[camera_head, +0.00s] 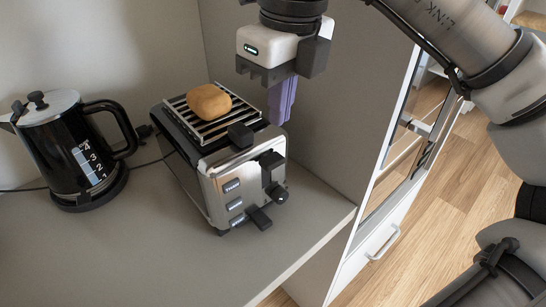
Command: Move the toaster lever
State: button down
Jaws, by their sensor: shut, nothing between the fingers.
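The toaster (222,165) is a chrome and black box on the counter, with a bread roll (208,101) on the rack over its slots. Its front end has two black levers: one is up near the top (240,135), and a lower one (259,217) sits near the base. Another black block (271,165) and a round knob (279,195) are on the right of that end. My gripper (281,101) points down just behind and right of the toaster's top, its purple fingers shut and empty. Whether the fingertips touch the toaster I cannot tell.
A black kettle (75,145) with a silver lid stands at the left, its cord running behind the toaster. A grey wall panel rises close behind my gripper. The grey counter (150,255) is clear in front, ending at a right edge beside a white cabinet.

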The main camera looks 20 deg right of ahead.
aim_at(278, 165)
jog(key=shift+w+a+f+b, duration=0.1)
jog(key=shift+w+f+b, duration=0.05)
jog(key=shift+f+b, duration=1.45)
jog(key=shift+w+a+f+b, duration=0.15)
jog(key=shift+f+b, duration=1.05)
jog(key=shift+f, duration=0.65)
notch_tip(278, 165, down, 7)
jog(key=b, duration=0.5)
jog(key=shift+r, duration=0.15)
jog(key=shift+r+p, duration=0.3)
jog(key=shift+p, duration=0.05)
jog(key=shift+s+d+r, duration=0.1)
jog(key=shift+s+d, duration=0.05)
jog(key=shift+s+d+r+p, duration=0.2)
jog(key=shift+s+d+r, duration=0.1)
jog(key=shift+s, duration=0.3)
jog(key=shift+s+d+r+p, duration=0.2)
jog(key=shift+s+d, duration=0.1)
jog(key=shift+s, duration=0.3)
notch_tip(278, 165, up, 14)
jog(key=s+p, duration=0.1)
jog(key=p, duration=1.1)
jog(key=shift+d+f, duration=0.2)
jog(key=shift+d, duration=0.1)
